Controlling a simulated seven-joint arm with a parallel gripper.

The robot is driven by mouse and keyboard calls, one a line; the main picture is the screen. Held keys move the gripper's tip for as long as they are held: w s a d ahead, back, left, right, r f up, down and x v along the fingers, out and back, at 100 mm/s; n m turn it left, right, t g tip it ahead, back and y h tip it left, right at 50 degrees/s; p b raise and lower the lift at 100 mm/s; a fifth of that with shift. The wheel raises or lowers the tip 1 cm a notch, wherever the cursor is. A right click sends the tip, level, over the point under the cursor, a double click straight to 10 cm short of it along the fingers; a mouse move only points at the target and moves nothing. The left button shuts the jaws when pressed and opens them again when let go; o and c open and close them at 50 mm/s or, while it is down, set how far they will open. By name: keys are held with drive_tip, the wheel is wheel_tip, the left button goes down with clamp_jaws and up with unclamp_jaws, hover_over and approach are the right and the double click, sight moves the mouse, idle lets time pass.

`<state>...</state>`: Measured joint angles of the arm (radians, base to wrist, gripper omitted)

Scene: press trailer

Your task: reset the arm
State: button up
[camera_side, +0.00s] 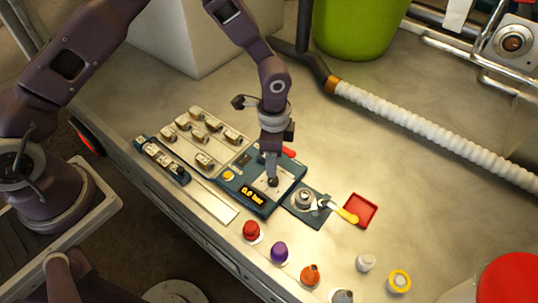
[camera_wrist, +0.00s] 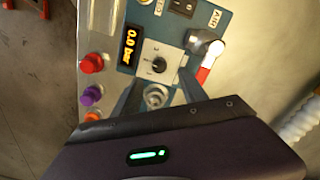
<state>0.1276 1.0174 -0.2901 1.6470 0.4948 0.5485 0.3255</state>
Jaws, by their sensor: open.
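My gripper (camera_side: 271,168) points down over the blue control panel (camera_side: 262,207) in the side view. In the wrist view its two fingers (camera_wrist: 157,98) stand apart with nothing held between them. A lever with a red handle (camera_wrist: 202,75) sits at the panel's right edge in the wrist view. A round metal fitting (camera_wrist: 155,97) shows between the fingers.
A tray of several small blocks (camera_side: 205,133) lies left of the panel. Red (camera_side: 251,230) and purple (camera_side: 279,252) caps stand in front. A white hose (camera_side: 430,135) crosses the right side.

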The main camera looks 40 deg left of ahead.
drive_tip(key=s+a+r+n+t, duration=0.1)
drive_tip(key=s+a+r+n, duration=0.15)
drive_tip(key=r, duration=0.55)
drive_tip(key=s+a+r+n+t+y, duration=0.1)
drive_tip(key=a+r, duration=0.2)
drive_tip(key=r, duration=0.5)
drive_tip(key=s+a+r+n+t, duration=0.1)
drive_tip(key=s+a+r+n, duration=0.15)
drive_tip(key=r, duration=0.45)
drive_tip(key=s+a+r+n+t, duration=0.1)
drive_tip(key=s+a+r+n, duration=0.1)
drive_tip(key=s, duration=0.7)
drive_tip(key=s+a+r+n+t+h, duration=0.1)
drive_tip(key=s+r+n, duration=0.3)
drive_tip(key=s, duration=0.5)
wheel_tip(320, 180, up, 3)
drive_tip(key=shift+a+f+t, duration=0.2)
drive_tip(key=shift+a+t, duration=0.1)
drive_tip(key=shift+a, duration=0.15)
